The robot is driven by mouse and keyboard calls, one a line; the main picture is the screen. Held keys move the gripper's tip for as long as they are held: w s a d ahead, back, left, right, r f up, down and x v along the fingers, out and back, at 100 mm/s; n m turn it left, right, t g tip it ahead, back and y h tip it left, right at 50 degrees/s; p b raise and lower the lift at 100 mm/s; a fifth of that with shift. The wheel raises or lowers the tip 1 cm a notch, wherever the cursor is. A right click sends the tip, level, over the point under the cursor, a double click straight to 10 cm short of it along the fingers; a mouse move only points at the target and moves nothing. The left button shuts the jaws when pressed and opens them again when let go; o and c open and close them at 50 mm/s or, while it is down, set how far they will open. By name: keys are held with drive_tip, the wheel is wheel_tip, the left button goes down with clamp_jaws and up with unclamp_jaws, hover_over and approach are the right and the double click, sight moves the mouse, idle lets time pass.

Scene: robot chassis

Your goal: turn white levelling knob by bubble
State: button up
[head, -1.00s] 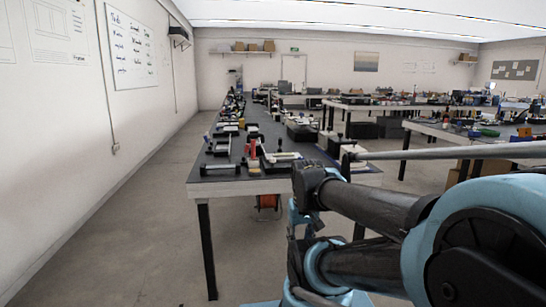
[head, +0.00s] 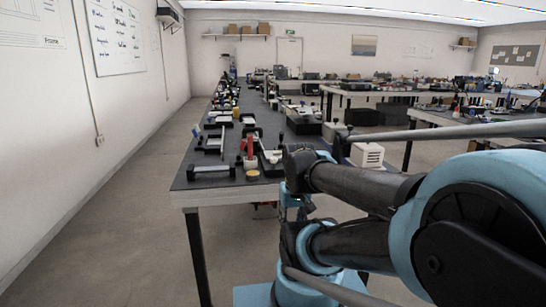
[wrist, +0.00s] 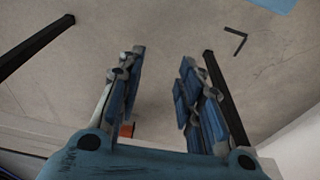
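I cannot make out the white levelling knob or the bubble in either view. Small devices stand along a long dark-topped bench (head: 200,182) in the head view, too small to tell a knob on any of them. My gripper (wrist: 160,88) shows in the wrist view with its two blue-padded fingers apart and nothing between them. Behind the fingers are grey floor and dark bench legs. In the head view, my arm reaches toward the bench's near right side, and my gripper cannot be made out there.
A red upright piece (head: 250,147) and a black-and-grey frame (head: 211,171) stand near the bench's front end. More benches fill the right side. Open floor (head: 120,215) lies between the bench and the left wall.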

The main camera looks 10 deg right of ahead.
drive_tip(key=shift+o, duration=0.3)
drive_tip(key=o, duration=0.3)
drive_tip(key=shift+s+r, duration=0.2)
drive_tip(key=shift+r, duration=0.05)
wheel_tip(320, 180, up, 27)
drive_tip(key=m+g, duration=0.2)
drive_tip(key=m, duration=1.1)
hover_over(274, 158)
wheel_tip(274, 158, down, 18)
drive_tip(key=shift+w+d+r, duration=0.1)
drive_tip(key=shift+r, duration=0.1)
drive_tip(key=c, duration=1)
